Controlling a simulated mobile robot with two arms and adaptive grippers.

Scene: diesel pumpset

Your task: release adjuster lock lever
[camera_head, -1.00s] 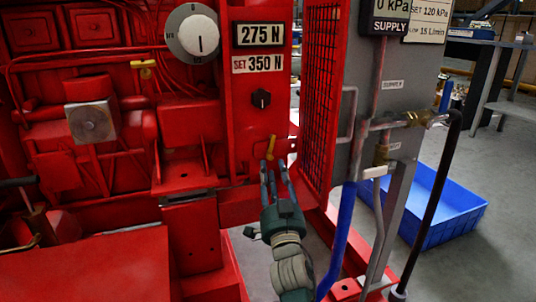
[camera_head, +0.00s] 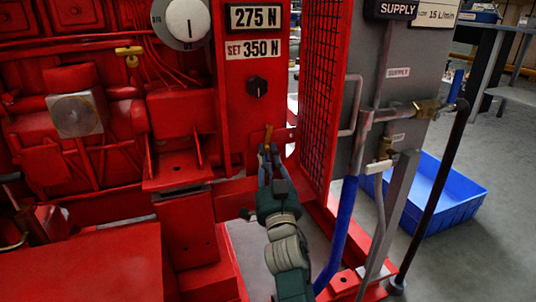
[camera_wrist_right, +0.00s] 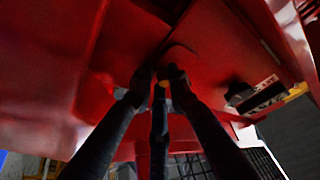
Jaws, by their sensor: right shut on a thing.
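My left gripper is not in view.
The panel carries a 275 N display (camera_head: 255,17) and a SET 350 N label (camera_head: 254,49). A red mesh guard (camera_head: 321,90) stands close on the right. Beyond it are the grey supply panel, a blue hose (camera_head: 338,235) and a blue bin (camera_head: 450,200).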

